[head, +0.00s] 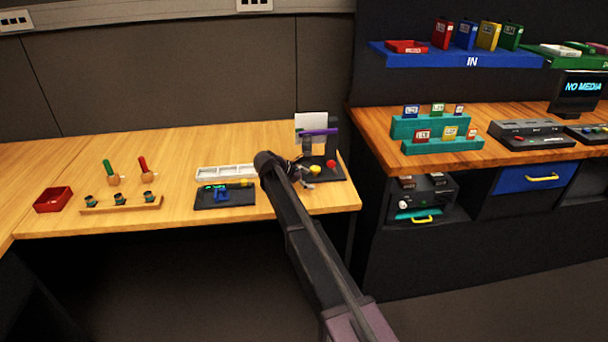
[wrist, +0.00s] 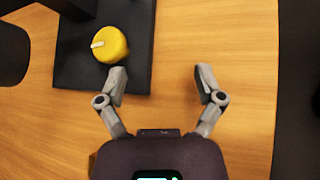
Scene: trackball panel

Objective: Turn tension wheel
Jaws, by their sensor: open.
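A yellow round knob with a white mark, which looks like the tension wheel (wrist: 112,46), sits on a black base (wrist: 72,67) at the upper left of the wrist view. In the head view the yellow knob (head: 315,169) shows on the dark panel at the right end of the wooden table. My gripper (wrist: 162,76) is open and empty. It is over bare wood just right of the base, with its left fingertip close to the knob's lower right edge. I cannot tell whether they touch. My arm partly hides the panel in the head view.
A red knob (head: 331,163) and an upright stand with a white card (head: 311,123) and purple bar (head: 320,132) are close by. A white tray (head: 227,172) and a dark board with blue and green parts (head: 224,198) lie left of my arm.

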